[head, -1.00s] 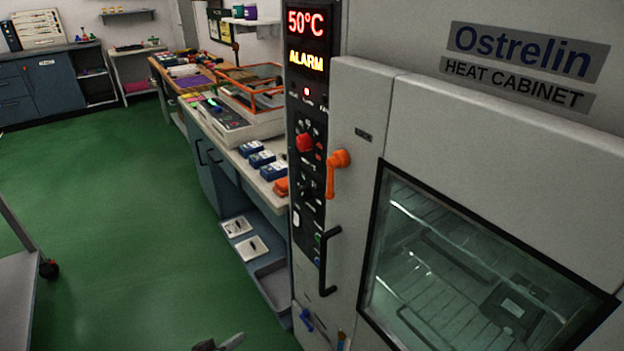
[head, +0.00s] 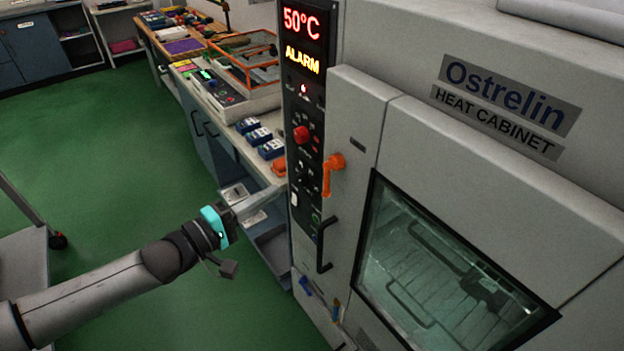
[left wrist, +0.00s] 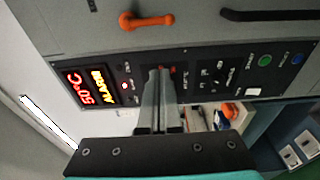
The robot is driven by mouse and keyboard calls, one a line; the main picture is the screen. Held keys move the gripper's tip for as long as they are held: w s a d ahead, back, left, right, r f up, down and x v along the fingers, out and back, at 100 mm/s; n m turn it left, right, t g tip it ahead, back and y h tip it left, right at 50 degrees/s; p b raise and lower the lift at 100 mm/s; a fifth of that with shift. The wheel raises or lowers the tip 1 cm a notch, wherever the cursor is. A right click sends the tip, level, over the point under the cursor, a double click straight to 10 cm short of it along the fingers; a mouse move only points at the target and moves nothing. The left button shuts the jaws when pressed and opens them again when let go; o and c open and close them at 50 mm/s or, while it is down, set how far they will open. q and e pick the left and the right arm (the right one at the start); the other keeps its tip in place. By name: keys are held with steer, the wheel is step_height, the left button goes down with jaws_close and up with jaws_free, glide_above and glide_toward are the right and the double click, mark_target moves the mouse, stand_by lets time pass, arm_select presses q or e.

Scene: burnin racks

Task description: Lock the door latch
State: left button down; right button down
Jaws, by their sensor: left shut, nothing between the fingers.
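The door latch is an orange handle (head: 333,172) on the front of the grey heat cabinet (head: 480,190). It hangs with its grip pointing down. In the left wrist view the orange latch (left wrist: 146,20) lies sideways near the top. My left gripper (left wrist: 160,75) is shut and empty, its fingers together in front of the control panel (left wrist: 190,78). It is apart from the latch. In the head view the left arm reaches in from the left, with the gripper left of the cabinet. The cabinet door looks closed. My right gripper is not in view.
The panel has a red knob (head: 301,134) and a display (head: 304,40) reading 50°C ALARM. A black bar handle (head: 325,245) is below the latch. A bench (head: 222,128) with blue boxes stands left of the cabinet. Green floor is open at left.

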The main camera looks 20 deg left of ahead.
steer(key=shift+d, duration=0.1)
arm_select(q)
steer(key=x, duration=1)
steer(key=shift+s+d+p, duration=0.35)
steer(key=shift+s+d, duration=0.95)
steer(key=shift+s, duration=0.25)
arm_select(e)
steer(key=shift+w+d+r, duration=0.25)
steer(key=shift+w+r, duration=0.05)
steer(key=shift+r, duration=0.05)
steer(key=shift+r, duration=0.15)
arm_select(q)
steer(key=shift+d+n+p, duration=0.1)
steer(key=shift+n+p, duration=0.25)
steer(key=shift+n, duration=0.05)
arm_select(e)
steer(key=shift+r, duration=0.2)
